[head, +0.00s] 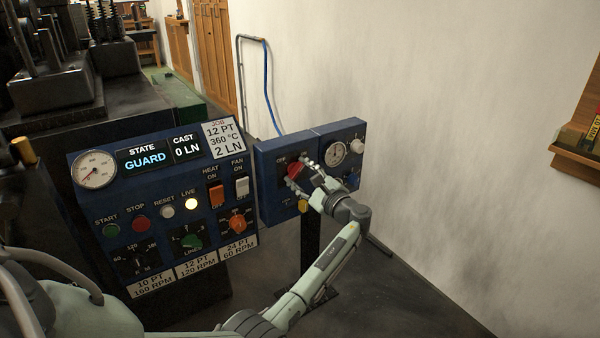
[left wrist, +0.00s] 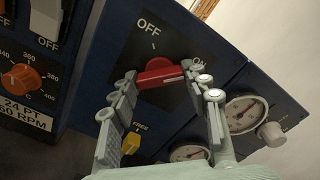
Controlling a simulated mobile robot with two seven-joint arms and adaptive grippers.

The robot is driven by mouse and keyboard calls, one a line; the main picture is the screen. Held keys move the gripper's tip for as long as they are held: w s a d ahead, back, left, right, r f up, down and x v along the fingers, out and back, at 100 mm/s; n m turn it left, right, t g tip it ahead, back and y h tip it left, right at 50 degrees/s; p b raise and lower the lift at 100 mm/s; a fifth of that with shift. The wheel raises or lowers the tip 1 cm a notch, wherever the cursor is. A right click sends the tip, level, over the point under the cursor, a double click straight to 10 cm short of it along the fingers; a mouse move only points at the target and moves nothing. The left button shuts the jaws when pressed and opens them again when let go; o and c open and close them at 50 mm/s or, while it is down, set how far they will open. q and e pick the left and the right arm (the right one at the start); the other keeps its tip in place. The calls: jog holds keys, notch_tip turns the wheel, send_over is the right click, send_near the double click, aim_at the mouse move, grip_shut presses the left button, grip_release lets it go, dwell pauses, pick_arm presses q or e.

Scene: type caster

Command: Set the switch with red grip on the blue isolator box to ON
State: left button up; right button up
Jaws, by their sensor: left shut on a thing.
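The blue isolator box (head: 284,184) stands on a post to the right of the main control panel. Its switch with red grip (left wrist: 160,74) sits on a dark plate, with OFF printed above and ON at the right. The red grip lies crosswise, its pale line toward the right, on the ON side; a finger partly hides the ON label. My left gripper (head: 308,172) is at the box, its fingers on both sides of the red grip and shut on it; the fingers show in the left wrist view (left wrist: 160,88). My right gripper is not in view.
A yellow knob (left wrist: 130,143) sits below the switch. A second blue box with gauges (head: 342,152) adjoins on the right. The main panel (head: 160,205) with buttons, rockers and knobs stands close on the left. A pale wall rises behind; the floor at right is clear.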

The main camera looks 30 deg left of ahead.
pick_arm(q)
jog(key=o, duration=1.2)
jog(key=shift+c, duration=0.2)
jog(key=v, duration=0.7)
jog(key=shift+d, duration=0.2)
